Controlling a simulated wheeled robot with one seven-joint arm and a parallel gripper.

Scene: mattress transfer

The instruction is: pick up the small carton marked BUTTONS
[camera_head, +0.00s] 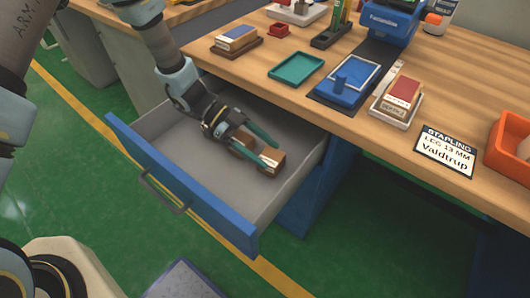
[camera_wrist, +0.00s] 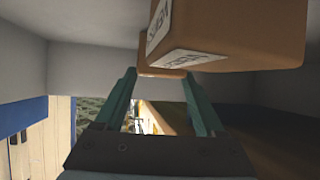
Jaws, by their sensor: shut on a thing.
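A small brown carton with a white label (camera_head: 272,163) is inside the open drawer, at the fingertips of my gripper (camera_head: 266,152). In the wrist view a large brown carton (camera_wrist: 240,28) with white labels fills the upper right; its print is not readable. My gripper, in the wrist view (camera_wrist: 160,78), has its green fingers shut on a small brown piece (camera_wrist: 162,73) between their tips. I cannot tell whether that piece is part of the labelled carton or a separate carton. The word BUTTONS cannot be read in either view.
The grey drawer with a blue front (camera_head: 185,185) stands open, its walls close around my gripper. The wooden table (camera_head: 340,118) above it holds a green tray (camera_head: 296,68), a blue stapling device, a red-topped box in a white tray (camera_head: 396,112) and an orange bin (camera_head: 510,140).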

